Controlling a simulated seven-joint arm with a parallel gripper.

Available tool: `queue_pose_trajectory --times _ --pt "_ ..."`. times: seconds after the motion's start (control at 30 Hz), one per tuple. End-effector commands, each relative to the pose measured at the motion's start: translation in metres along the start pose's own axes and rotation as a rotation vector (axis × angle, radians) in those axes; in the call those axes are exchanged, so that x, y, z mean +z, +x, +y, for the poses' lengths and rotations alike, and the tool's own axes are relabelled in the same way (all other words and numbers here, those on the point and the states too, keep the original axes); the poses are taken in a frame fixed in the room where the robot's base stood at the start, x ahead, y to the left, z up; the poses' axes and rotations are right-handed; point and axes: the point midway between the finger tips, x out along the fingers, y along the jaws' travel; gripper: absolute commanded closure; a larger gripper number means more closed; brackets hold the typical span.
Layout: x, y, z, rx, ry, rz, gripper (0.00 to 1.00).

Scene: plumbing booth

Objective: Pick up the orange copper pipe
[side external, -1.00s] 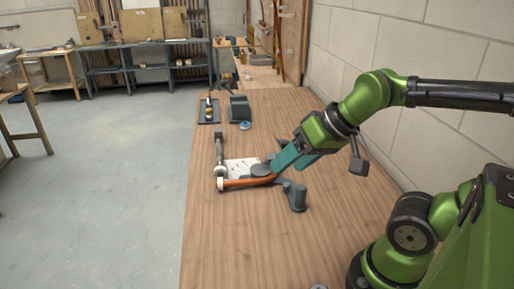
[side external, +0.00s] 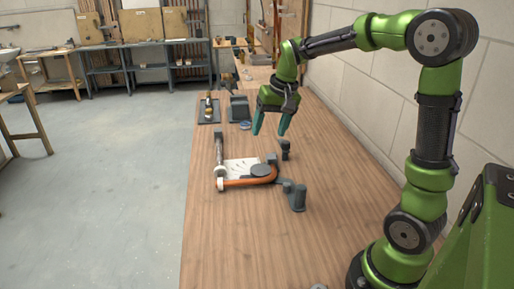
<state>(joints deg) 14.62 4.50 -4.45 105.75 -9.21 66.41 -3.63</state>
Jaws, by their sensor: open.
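The orange copper pipe (side external: 250,181) lies along the near side of a pipe-bending tool on the wooden bench. Its left end meets a pale ring-like part (side external: 220,184), and its right end curves up around the tool's round grey former (side external: 261,170). My gripper (side external: 270,128) is open and empty, with its teal fingers pointing down. It is above the bench, behind the pipe in the picture and apart from it.
A grey bracket-like part (side external: 297,197) stands right of the pipe. A small dark upright part (side external: 285,150) is near my gripper. A dark tray (side external: 209,112) and a dark box (side external: 239,109) sit farther back.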

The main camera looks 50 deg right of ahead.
Motion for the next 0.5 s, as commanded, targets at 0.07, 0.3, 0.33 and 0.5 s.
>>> queue_pose_trajectory --times 0.07,0.3,0.33,0.5 --pt "-0.035 0.018 0.016 0.049 0.043 -0.04 0.34" --pt "-0.116 0.063 0.064 0.174 0.137 -0.136 0.34" --pt "-0.122 0.066 0.069 0.184 0.144 -0.143 0.34" --pt "-0.146 0.061 0.073 0.212 0.157 -0.151 0.34"
